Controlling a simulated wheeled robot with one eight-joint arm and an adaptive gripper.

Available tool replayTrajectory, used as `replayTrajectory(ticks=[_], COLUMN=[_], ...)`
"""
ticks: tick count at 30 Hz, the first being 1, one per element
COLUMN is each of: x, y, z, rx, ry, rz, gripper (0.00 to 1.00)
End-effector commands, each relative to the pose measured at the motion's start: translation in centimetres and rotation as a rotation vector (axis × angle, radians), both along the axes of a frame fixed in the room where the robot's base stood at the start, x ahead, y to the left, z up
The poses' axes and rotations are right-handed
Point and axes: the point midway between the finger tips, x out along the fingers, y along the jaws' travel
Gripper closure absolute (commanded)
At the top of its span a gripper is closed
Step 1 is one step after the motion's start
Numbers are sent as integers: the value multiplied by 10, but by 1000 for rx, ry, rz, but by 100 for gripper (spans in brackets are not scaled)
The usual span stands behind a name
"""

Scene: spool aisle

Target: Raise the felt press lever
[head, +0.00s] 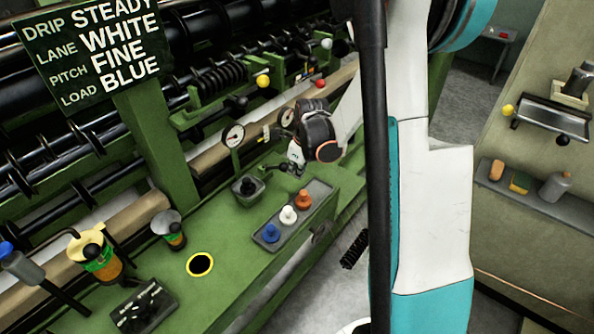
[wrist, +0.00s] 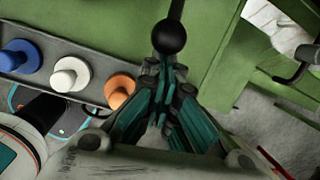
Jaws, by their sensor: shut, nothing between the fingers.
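A black ball knob (wrist: 169,37) on a thin dark rod shows in the wrist view, just beyond my fingertips. It appears to be a lever end, but no label shows that it is the felt press lever. My gripper (wrist: 167,72) is shut and empty, its tips just below the knob; I cannot tell if they touch it. In the head view my gripper (head: 287,168) is low over the green bench, beyond the peg tray. The lever at its tips is small and unclear there.
A tray holds blue (head: 270,233), white (head: 288,215) and orange (head: 303,199) pegs beside my gripper. A black-knobbed box (head: 248,188) and gauges (head: 233,136) stand near. Yellow (head: 263,81) and red (head: 320,83) knobs are behind.

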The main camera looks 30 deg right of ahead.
Motion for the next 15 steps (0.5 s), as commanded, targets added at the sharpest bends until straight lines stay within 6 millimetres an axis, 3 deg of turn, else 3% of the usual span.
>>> replayTrajectory(ticks=[15], x=[23], y=[9], z=[36], rx=[-59], ry=[159], rz=[2], gripper=[100])
